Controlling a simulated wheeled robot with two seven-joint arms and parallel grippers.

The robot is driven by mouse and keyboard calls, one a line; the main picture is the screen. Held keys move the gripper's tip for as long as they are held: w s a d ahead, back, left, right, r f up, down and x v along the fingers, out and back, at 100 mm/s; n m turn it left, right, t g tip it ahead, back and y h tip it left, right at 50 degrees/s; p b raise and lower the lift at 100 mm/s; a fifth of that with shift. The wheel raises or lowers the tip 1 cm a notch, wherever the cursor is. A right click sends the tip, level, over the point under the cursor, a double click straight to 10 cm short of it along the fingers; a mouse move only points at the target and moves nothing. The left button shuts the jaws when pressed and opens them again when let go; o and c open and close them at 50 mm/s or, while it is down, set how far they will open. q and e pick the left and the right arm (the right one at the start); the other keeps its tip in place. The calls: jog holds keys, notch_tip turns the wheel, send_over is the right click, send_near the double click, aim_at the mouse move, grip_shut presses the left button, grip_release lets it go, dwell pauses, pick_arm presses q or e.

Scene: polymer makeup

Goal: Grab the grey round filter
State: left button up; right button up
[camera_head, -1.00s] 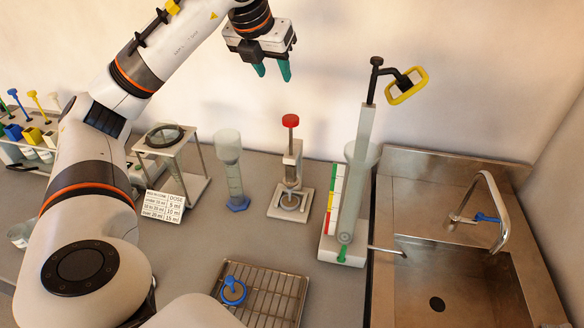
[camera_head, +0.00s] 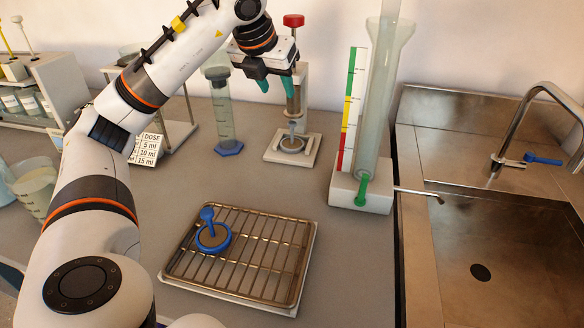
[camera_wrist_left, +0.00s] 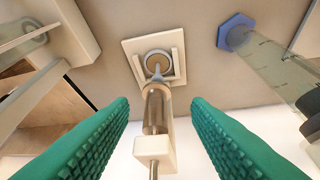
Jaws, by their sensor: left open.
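My left gripper (camera_head: 277,86), with green ridged fingers, is open and empty. It is at the upper part of the press stand, well above and behind the rack. In the left wrist view the stand's column shows between the fingers (camera_wrist_left: 158,108). My right gripper is out of view.
The wire rack (camera_head: 285,262) lies at the front. A blue-footed cylinder (camera_head: 224,118) stands left of the press. A tall tube with a coloured scale (camera_head: 352,110) and the sink (camera_head: 520,250) are to the right. Bare counter lies between press and rack.

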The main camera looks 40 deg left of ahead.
pick_arm(q)
notch_tip(320, 180, down, 4)
jog(key=b, duration=0.3)
send_over(291, 130)
jog(key=s, duration=0.3)
notch_tip(291, 130, down, 5)
jog(key=shift+w+d+f+b, duration=0.25)
jog(key=shift+d+f+b, duration=0.05)
jog(key=shift+f, duration=0.1)
jog(key=b+x, duration=0.1)
jog(key=x, duration=0.3)
jog(key=shift+w+d, duration=0.1)
jog(key=shift+w+f, duration=0.1)
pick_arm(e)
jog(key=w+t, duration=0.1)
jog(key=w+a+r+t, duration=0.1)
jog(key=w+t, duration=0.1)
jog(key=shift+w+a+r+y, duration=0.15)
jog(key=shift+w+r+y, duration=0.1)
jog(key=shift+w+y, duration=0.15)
pick_arm(q)
jog(key=shift+c, duration=0.3)
grip_shut()
